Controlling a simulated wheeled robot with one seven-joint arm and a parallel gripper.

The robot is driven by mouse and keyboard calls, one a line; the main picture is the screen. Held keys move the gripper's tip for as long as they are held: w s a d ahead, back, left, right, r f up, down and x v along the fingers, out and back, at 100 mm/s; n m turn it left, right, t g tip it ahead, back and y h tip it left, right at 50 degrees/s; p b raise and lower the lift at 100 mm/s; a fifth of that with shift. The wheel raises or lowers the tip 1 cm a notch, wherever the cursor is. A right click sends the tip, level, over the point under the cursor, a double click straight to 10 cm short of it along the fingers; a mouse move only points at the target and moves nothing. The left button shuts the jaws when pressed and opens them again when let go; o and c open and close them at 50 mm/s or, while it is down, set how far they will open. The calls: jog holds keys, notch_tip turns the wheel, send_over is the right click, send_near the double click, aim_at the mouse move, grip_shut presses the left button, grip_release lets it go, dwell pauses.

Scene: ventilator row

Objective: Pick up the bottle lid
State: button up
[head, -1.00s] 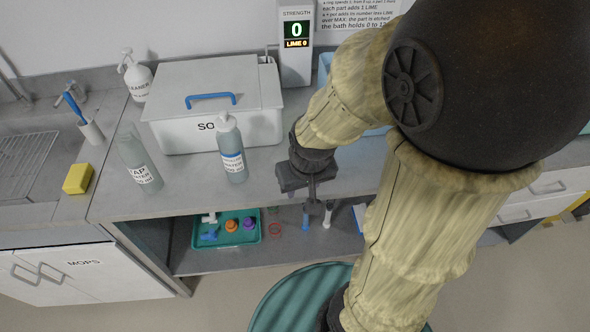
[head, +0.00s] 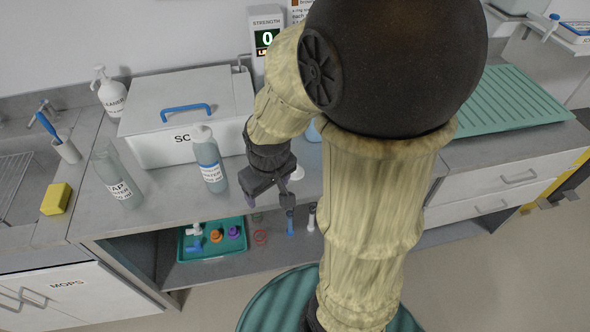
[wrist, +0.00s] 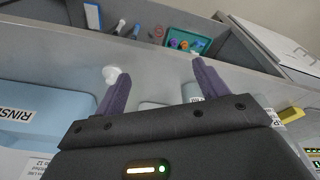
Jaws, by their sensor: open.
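A small white lid-like piece (head: 297,172) stands on the grey counter, just right of my gripper in the head view. In the wrist view the white piece (wrist: 112,76) shows just past the left fingertip; I cannot tell if they touch. My gripper (head: 272,194) is over the front part of the counter, tilted, with its fingers apart and nothing held. In the wrist view my gripper (wrist: 155,76) has both dark purple fingers spread over bare counter. The tap water bottle (head: 117,180) appears open-topped. Another bottle (head: 209,162) has a white top.
A white lidded box (head: 185,112) with a blue handle stands behind the bottles. A pale blue rinse container (wrist: 40,118) is close on the left in the wrist view. A teal tray (head: 213,253) of small coloured parts is on the lower shelf. A yellow sponge (head: 56,198) lies left.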

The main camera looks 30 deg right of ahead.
jog(key=w+d+r+n+g+p, duration=0.1)
jog(key=w+d+r+n+p, duration=0.2)
jog(key=n, duration=0.6)
jog(key=w+d+r+n+g+p, duration=0.1)
jog(key=w+d+r+n+p, duration=0.2)
jog(key=w+d+n, duration=0.5)
jog(key=shift+d+r+n+p, duration=0.2)
jog(key=shift+d+n+p, duration=0.1)
jog(key=shift+d+n, duration=0.75)
jog(key=shift+f, duration=0.1)
notch_tip(320, 180, down, 12)
jog(key=shift+f, duration=0.1)
notch_tip(320, 180, down, 5)
jog(key=shift+a+f+p, duration=0.1)
jog(key=shift+a+p, duration=0.05)
jog(key=shift+p, duration=0.35)
